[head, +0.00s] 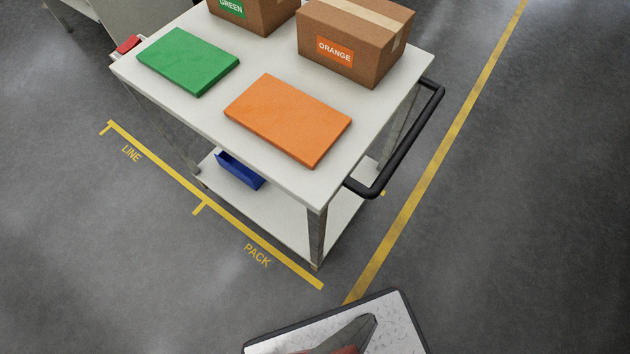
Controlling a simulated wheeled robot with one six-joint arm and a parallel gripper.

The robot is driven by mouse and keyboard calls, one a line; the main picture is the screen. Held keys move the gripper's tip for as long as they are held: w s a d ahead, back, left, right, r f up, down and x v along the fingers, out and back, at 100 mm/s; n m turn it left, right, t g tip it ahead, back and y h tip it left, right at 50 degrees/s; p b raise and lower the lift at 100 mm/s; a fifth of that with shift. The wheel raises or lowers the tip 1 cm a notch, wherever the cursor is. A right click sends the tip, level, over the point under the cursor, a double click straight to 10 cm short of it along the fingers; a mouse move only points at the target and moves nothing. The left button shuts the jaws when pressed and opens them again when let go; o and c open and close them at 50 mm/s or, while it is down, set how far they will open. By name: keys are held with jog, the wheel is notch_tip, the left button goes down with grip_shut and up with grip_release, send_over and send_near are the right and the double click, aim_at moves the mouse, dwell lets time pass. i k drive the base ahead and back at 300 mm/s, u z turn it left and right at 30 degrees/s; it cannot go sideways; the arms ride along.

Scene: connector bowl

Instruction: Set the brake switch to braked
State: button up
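A white cart (187,82) stands in the upper middle of the head view. At its far left corner a small red part (128,44) sits on a pale mount; it may be the brake switch, but it is too small to tell its setting. My gripper is not clearly in view. Only part of my own body shows at the bottom edge, well apart from the cart.
A green slab (188,61), an orange slab (288,118) and two cardboard boxes, GREEN (262,14) and ORANGE (350,45), are on the cart top. A blue bin (240,171) is on its lower shelf. A black handle (408,145) juts right. Floor around is clear, with yellow lines marked LINE and PACK.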

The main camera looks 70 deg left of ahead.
aim_at(133, 41)
jog(key=u, duration=3.5)
jog(key=k, duration=0.6)
jog(key=u, duration=0.85)
jog(key=i, duration=0.95)
jog(key=u, duration=0.55)
jog(key=i, duration=0.9)
jog(key=z, duration=0.25)
